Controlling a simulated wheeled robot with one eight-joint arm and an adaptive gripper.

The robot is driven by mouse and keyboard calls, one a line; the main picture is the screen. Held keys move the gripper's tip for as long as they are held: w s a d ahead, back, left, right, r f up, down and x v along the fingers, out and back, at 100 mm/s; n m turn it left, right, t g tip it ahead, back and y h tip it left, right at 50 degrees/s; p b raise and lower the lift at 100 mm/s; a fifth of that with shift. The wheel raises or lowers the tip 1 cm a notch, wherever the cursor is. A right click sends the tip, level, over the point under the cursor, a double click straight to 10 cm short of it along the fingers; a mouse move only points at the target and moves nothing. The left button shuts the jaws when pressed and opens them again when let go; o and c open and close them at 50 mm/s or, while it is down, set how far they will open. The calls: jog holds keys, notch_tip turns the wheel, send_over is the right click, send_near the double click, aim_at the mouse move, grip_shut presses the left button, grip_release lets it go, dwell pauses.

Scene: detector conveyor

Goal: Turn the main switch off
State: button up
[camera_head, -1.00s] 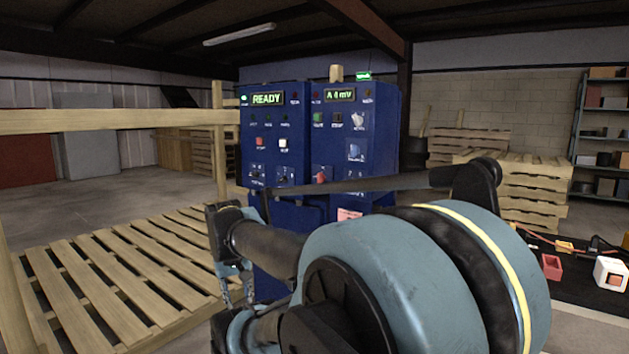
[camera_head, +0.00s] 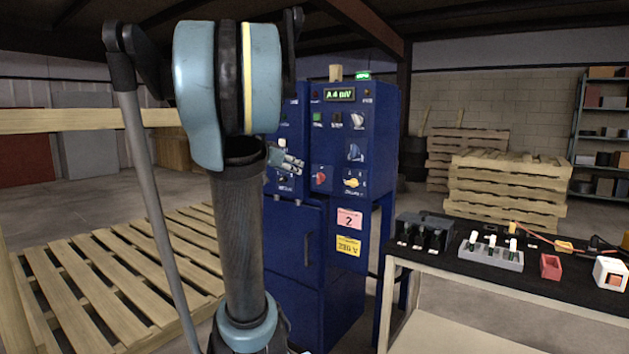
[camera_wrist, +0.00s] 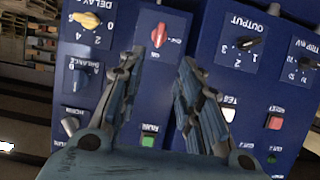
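In the wrist view the red knob (camera_wrist: 158,36) is just beyond and between the fingertips, and the picture is turned upside down. My gripper (camera_head: 297,163) is in front of the panel, left of and slightly above the knob in the head view. In the wrist view my gripper (camera_wrist: 160,62) is open, its two fingers apart with nothing between them. I see no contact with the knob.
A yellow knob (camera_head: 351,183) is right of the red one, with a blue knob (camera_head: 355,151) above. A green button (camera_wrist: 148,140) and white test button (camera_wrist: 229,114) lie near the fingers. A workbench (camera_head: 480,275) stands right; a pallet (camera_head: 120,270) lies left.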

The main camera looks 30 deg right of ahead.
aim_at(320, 178)
jog(key=x, duration=1.7)
jog(key=shift+a, duration=0.1)
jog(key=shift+c, duration=0.4)
jog(key=shift+w, duration=0.1)
jog(key=c, duration=0.7)
